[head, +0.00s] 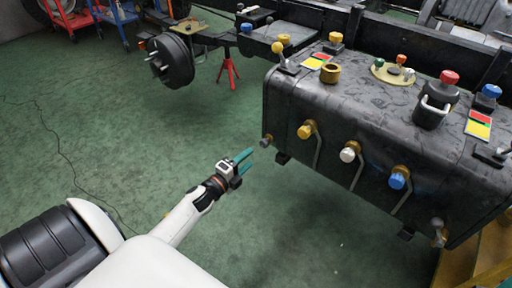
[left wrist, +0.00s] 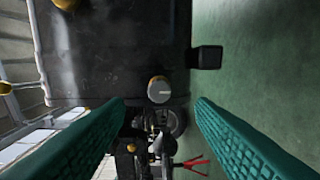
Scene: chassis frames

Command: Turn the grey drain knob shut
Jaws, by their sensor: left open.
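A small grey knob (head: 266,141) sits low at the left end of the black tank's front. In the left wrist view, a round grey knob (left wrist: 158,90) with a brass edge and a pale line on its face shows between the finger tips, beyond them; it appears to be the same one. Another small grey fitting (head: 438,232) is at the tank's lower right. My left gripper (head: 245,161) has teal fingers spread open and empty, left of the tank and apart from the knob. Its fingers (left wrist: 160,102) frame the left wrist view. My right gripper is out of view.
The black tank (head: 350,110) bears yellow (head: 305,131), white (head: 348,153) and blue (head: 398,179) knobs on its front, with bent rods beside them. Caps and levers stand on top. A red stand (head: 229,72) and wheel drum are behind.

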